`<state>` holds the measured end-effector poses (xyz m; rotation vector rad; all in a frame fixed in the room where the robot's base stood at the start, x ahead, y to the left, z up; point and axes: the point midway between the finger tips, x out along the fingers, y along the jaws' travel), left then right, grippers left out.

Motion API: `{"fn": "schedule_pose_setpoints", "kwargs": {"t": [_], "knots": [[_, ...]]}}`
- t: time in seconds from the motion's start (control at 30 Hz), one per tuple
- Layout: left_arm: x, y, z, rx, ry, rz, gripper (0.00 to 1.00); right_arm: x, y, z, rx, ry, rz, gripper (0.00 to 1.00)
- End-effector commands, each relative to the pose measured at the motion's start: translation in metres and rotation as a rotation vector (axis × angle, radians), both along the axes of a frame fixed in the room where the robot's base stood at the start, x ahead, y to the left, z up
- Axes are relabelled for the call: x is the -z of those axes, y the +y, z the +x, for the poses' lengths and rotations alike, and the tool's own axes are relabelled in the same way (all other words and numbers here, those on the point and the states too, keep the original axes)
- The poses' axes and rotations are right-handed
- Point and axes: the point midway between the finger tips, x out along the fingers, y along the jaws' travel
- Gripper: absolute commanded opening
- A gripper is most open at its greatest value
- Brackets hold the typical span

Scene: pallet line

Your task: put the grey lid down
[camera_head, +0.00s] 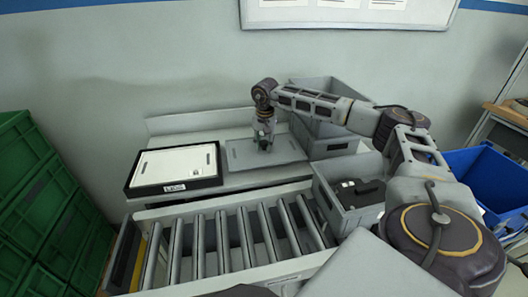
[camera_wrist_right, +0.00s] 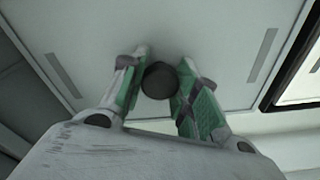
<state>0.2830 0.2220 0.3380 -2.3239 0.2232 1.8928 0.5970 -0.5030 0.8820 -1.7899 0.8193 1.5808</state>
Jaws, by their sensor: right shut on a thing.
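The grey lid (camera_head: 240,160) is a flat plate with a dark round knob (camera_wrist_right: 160,80) at its middle. It lies level at the bench, between the black-framed white panel and the grey crate. My right gripper (camera_head: 264,142) reaches down over the lid's middle. In the right wrist view the green-padded fingers (camera_wrist_right: 157,82) are shut on the knob, and the lid (camera_wrist_right: 215,40) fills much of the picture. I cannot tell whether the lid touches the bench or hangs just above it. My left gripper is not in view.
A white panel in a black frame (camera_head: 132,188) is close left of the lid. A tall grey crate (camera_head: 335,147) stands right of it. A roller conveyor (camera_head: 230,240) and a small grey bin (camera_head: 362,215) with dark items are in front. Green crates (camera_head: 40,200) are left, a blue bin (camera_head: 490,175) right.

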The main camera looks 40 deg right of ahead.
Motion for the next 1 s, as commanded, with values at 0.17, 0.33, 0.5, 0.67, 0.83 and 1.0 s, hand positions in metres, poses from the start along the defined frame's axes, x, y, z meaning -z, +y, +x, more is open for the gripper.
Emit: {"fn": "schedule_pose_setpoints", "kwargs": {"t": [0.17,0.33,0.5,0.67,0.83,1.0], "knots": [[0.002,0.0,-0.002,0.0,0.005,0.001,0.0,0.006,0.0,0.0,0.0,0.0,0.0,0.03],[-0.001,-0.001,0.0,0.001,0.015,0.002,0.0,0.025,0.0,0.0,0.0,0.001,0.0,0.03],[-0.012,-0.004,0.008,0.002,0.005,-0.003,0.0,0.037,0.0,0.0,0.0,0.0,0.0,0.03],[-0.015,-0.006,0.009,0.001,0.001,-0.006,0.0,0.038,0.0,0.0,0.0,-0.001,0.0,0.03],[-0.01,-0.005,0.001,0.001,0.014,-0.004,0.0,0.039,0.0,0.0,0.0,0.0,0.0,0.4],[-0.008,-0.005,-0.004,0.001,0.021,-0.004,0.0,0.038,0.0,0.0,0.0,0.0,0.0,0.52]]}}
